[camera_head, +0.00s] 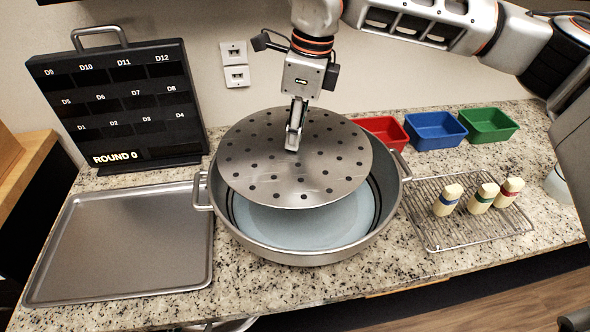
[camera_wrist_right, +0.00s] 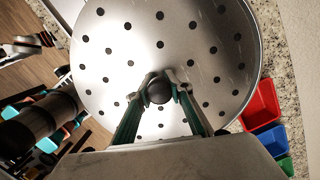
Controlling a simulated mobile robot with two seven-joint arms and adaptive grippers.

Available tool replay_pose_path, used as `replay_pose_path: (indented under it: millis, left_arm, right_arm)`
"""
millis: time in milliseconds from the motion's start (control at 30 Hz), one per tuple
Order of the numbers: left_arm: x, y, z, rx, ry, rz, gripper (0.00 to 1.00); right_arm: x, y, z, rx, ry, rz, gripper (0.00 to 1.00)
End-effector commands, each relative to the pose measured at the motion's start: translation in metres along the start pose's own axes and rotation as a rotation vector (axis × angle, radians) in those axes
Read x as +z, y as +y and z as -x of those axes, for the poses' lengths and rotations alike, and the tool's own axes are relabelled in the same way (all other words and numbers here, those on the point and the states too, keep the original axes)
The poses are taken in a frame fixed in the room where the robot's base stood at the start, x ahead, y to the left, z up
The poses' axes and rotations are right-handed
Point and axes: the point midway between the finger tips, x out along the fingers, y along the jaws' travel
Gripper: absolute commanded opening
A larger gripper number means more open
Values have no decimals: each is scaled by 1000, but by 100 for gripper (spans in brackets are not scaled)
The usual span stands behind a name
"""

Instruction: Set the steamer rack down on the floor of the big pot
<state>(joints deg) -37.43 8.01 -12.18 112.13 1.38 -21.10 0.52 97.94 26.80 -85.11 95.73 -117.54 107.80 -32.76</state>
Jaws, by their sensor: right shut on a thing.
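The steamer rack (camera_head: 262,165) is a round metal disc with many holes. It hangs above the big pot (camera_head: 222,213), a wide metal pot with side handles, and looks slightly tilted. Below the rack's near edge the pot's pale blue inside (camera_head: 310,228) shows; the far part is hidden by the rack. My right gripper (camera_head: 292,143) comes down from above and is shut on the rack's dark central knob. In the right wrist view the gripper (camera_wrist_right: 160,88) pinches this knob, and the rack (camera_wrist_right: 105,60) fills most of the picture. My left gripper is not seen.
A bare metal tray (camera_head: 130,245) lies left of the pot, with a dark numbered board (camera_head: 120,100) behind it. Right of the pot, a wire rack (camera_head: 440,225) holds three banded bottle-like pieces (camera_head: 482,197). Red (camera_head: 385,133), blue (camera_head: 435,130) and green (camera_head: 488,125) bins stand behind.

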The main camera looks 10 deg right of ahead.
Motion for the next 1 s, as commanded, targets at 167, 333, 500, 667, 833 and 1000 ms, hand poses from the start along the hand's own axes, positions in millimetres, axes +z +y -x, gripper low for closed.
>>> replay_pose_path:
  millis: [167, 333, 500, 667, 833, 1000]
  left_arm:
    - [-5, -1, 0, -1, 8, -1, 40]
    - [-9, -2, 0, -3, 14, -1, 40]
    - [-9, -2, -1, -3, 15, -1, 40]
    - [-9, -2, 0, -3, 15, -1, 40]
    - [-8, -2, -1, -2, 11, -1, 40]
    - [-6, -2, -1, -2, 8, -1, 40]
  right_arm:
    - [-6, 1, -36, 2, -1, 1, 0]
    - [-8, 0, -51, 0, -1, -1, 0]
    - [-10, 0, -63, 1, 0, -1, 0]
    - [-13, 1, -87, 2, 0, 0, 0]
    - [-14, 0, -95, -1, -1, 0, 0]
    - [-14, 0, -95, -1, -1, 0, 0]
